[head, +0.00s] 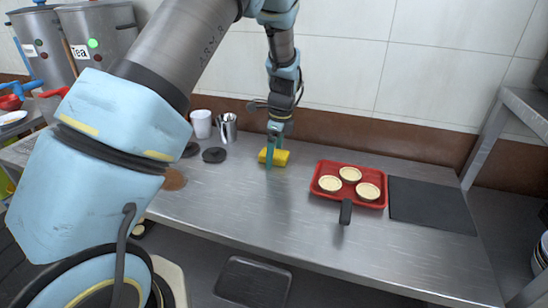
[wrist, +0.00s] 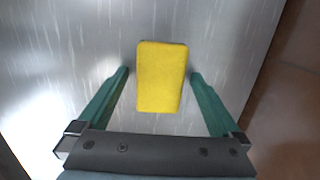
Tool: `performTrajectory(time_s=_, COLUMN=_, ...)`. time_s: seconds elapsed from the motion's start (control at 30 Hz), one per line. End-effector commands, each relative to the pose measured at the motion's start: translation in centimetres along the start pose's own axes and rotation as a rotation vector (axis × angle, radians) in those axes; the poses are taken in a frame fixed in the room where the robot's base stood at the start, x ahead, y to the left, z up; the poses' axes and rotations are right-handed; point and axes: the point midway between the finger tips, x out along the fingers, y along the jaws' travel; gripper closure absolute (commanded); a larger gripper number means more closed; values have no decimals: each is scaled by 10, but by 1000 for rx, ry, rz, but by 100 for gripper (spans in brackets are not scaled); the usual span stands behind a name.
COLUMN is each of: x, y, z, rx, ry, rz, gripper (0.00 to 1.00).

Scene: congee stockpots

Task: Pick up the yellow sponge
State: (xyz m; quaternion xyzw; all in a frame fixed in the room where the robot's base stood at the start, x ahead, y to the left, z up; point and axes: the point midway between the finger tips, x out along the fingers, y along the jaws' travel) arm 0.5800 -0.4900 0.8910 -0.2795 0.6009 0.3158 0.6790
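The yellow sponge (head: 280,157) lies on the steel counter below my gripper in the head view. In the wrist view the yellow sponge (wrist: 162,77) sits between the two green fingers, with visible gaps on both sides. My gripper (wrist: 160,75) is open, its fingertips on either side of the sponge. In the head view my gripper (head: 272,160) points down at the sponge, and one finger partly covers it. I cannot tell exactly how high the fingertips are above the counter.
A red tray (head: 326,187) with three tarts stands to the right, beside a dark mat (head: 432,204). A white cup (head: 201,123), a metal cup (head: 227,127) and dark discs (head: 214,155) are to the left. A wall rises behind.

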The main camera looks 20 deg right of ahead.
Motion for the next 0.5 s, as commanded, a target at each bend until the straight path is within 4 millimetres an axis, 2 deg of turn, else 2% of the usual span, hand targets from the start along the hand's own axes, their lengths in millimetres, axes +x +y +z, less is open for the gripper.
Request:
performTrajectory(time_s=0.07, x=0, y=0, z=0, rx=0, ry=0, rz=0, gripper=9)
performTrajectory(time_s=0.5, x=0, y=0, z=0, rx=0, ry=0, rz=0, gripper=58)
